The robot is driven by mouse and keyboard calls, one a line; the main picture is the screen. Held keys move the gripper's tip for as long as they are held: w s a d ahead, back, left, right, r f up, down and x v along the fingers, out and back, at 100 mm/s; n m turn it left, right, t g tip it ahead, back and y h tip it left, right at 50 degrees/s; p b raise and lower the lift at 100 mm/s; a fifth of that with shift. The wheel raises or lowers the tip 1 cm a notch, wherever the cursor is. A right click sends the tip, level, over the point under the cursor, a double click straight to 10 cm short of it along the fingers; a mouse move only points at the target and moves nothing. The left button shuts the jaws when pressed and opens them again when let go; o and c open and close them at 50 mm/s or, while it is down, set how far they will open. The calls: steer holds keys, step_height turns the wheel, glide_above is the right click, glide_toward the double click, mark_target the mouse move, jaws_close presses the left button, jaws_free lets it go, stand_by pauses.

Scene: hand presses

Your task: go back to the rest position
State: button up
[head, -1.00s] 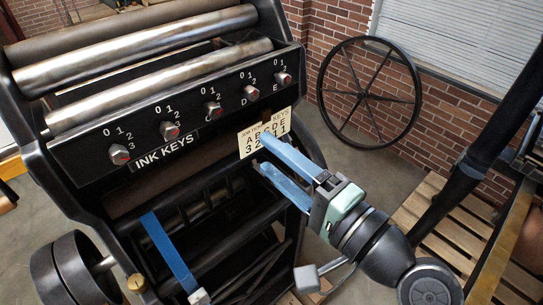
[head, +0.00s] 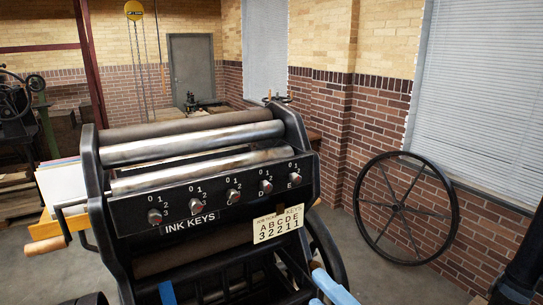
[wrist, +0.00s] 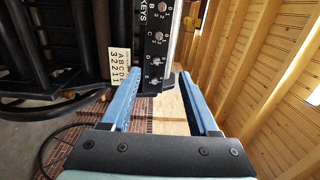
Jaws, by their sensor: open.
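My gripper (head: 330,288) shows only partly at the bottom edge of the head view, in front of the press's right side. In the wrist view its two blue fingers (wrist: 160,74) are spread apart with nothing held between them. The black ink key panel (head: 150,212) of the press carries a row of red-and-silver knobs, such as the one at the E end (head: 295,179). The panel's end and its knobs (wrist: 155,80) lie beyond the fingers in the wrist view. A card (head: 278,224) below the panel reads A B C D E over 3 2 2 1 1.
Metal rollers (head: 190,148) top the press. A large spoked wheel (head: 405,208) stands by the brick wall at right. A crank with a wooden handle (head: 45,246) juts out at left. Open floor (head: 370,275) lies between press and wheel.

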steer(key=w+a+r+n+t+h+b, duration=0.1)
steer(key=w+a+r+n+t+h, duration=0.15)
steer(key=r, duration=0.45)
steer(key=w+a+r+n+t+h, duration=0.1)
steer(key=w+r+n+t+h, duration=0.1)
steer(key=r+n, duration=0.3)
steer(key=s+a+r+n+t+h+b, duration=0.1)
steer(key=s+a+r+n+t+h, duration=0.15)
steer(key=s+r, duration=0.45)
steer(key=s+a+r+n+t+h, duration=0.1)
steer(key=s+r+n+t+h, duration=0.2)
steer(key=r, duration=0.9)
step_height(320, 180, down, 25)
steer(key=s+m+t+b, duration=0.1)
steer(key=b, duration=2.4)
steer(key=shift+s+a+f+y, duration=0.2)
steer(key=shift+s+a+y, duration=0.1)
steer(key=shift+y, duration=0.1)
